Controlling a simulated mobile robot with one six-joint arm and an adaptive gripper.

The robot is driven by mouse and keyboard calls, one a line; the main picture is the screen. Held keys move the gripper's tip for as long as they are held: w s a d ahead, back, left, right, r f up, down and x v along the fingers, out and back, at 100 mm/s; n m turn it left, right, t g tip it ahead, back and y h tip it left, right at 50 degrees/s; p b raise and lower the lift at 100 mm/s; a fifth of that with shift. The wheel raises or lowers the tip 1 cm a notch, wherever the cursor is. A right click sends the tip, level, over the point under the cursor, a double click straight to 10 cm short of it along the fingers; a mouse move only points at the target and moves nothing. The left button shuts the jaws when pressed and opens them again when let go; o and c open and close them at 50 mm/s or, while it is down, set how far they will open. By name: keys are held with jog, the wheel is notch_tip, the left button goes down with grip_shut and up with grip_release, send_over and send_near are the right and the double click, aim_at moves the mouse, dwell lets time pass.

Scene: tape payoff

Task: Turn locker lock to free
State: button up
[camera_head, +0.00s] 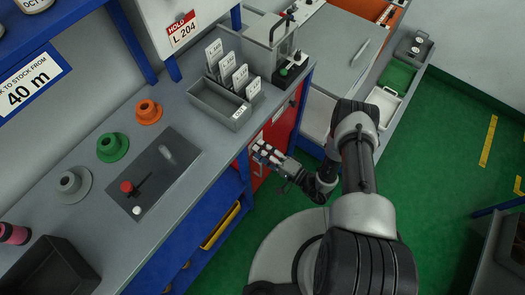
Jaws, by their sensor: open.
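The red locker (283,130) sits under the right part of the bench, its front facing my arm. Pale patches show on its door near my gripper. My gripper (260,150) is open, with its fingers right at the locker front, below the bench edge. I cannot tell whether they touch it. The lock itself is not clearly visible; my fingers may cover it, and its setting cannot be read.
The grey bench top (190,115) overhangs the locker. On it stand a grey bin (222,103) with white cards, orange (148,112) and green (112,147) spools, and a dark plate (155,170) with a red knob. The green floor (440,150) is open at right.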

jog(key=v, duration=1.2)
jog(key=shift+r, duration=0.1)
dwell(0.5)
notch_tip(320, 180, up, 26)
jog(key=a+n+g+h, duration=0.2)
jog(key=n+g, duration=0.6)
jog(key=g, duration=0.5)
jog(key=s+d+r+t+h, duration=0.2)
jog(key=s+r+h, duration=0.4)
jog(key=r, duration=0.3)
jog(key=s+d+r+t+h, duration=0.3)
jog(key=s+r+h, duration=0.3)
jog(key=r, duration=0.4)
jog(key=shift+s+d+m+t, duration=0.15)
jog(key=shift+s+m+t, duration=0.15)
jog(key=shift+t, duration=0.6)
jog(key=shift+c, duration=0.6)
